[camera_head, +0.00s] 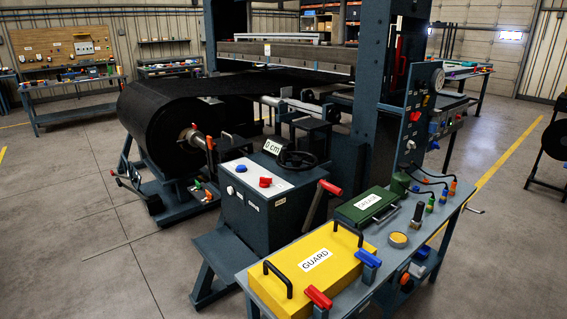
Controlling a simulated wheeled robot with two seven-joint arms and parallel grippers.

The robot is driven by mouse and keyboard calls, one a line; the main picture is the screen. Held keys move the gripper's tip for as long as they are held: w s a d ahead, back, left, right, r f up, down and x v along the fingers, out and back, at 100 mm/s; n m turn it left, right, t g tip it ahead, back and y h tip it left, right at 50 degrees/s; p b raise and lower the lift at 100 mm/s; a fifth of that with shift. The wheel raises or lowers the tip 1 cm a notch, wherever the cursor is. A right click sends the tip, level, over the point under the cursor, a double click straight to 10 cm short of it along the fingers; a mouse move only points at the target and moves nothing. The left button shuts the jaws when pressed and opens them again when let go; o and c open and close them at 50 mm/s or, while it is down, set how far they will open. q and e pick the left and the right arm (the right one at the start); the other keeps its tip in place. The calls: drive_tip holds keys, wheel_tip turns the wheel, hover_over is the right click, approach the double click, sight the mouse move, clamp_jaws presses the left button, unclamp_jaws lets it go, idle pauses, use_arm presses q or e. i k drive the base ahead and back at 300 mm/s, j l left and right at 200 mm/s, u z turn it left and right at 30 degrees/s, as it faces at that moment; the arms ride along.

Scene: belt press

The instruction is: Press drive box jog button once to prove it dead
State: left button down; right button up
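No gripper or arm of mine shows in the head view. A dark cabinet (252,218) stands in the middle with a pale sloping top panel (250,180). A green box (366,205) with a black handle and a small white label I cannot read surely lies on the near bench. I cannot tell which of these is the drive box, or which part is the jog button.
A yellow box marked GUARD (285,275) fills the near end of the grey bench (415,245), with several coloured-handled tools around it. The press column (378,90) rises behind. A black belt roll (150,115) is at left. Floor (70,220) at front left is clear.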

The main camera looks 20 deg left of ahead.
sight(240, 168)
drive_tip(key=i+j+z, duration=0.25)
drive_tip(key=j, duration=0.4)
drive_tip(key=j+z, duration=0.25)
drive_tip(key=j, duration=0.35)
drive_tip(key=i+j+z, duration=0.1)
drive_tip(key=j+z, duration=0.15)
drive_tip(key=j, duration=0.45)
drive_tip(key=i+j, duration=0.1)
drive_tip(key=j, duration=0.85)
